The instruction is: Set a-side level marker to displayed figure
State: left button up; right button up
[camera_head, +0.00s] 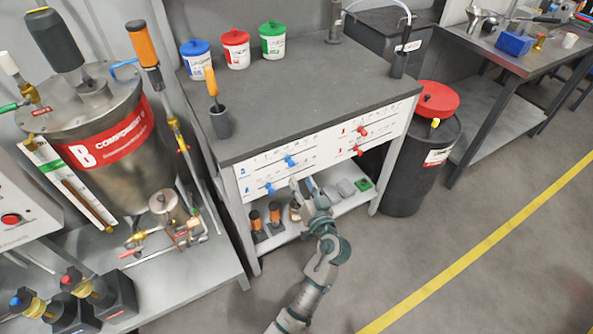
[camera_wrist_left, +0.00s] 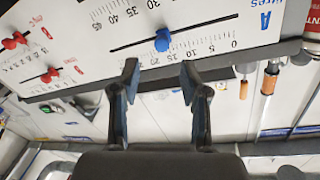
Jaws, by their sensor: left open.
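The white panel (camera_head: 325,155) under the worktop carries two blue markers, an upper one (camera_head: 289,161) and a lower one (camera_head: 270,188), on horizontal scales. My left gripper (camera_head: 302,185) is just in front of the panel, below and right of the upper blue marker. Its two fingers (camera_wrist_left: 159,82) are apart and empty, with the marker beyond their tips. No displayed figure is readable.
Two red markers (camera_head: 362,131) (camera_head: 357,150) sit on the panel's right half. The dark worktop (camera_head: 300,90) overhangs the panel. A shelf (camera_head: 330,205) below holds several small items. A black drum with a red lid (camera_head: 437,100) stands to the right. The floor is clear.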

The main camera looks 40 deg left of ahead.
pick_arm(q)
jog(key=v, duration=0.3)
jog(key=shift+s+d, duration=0.25)
jog(key=shift+d, duration=0.05)
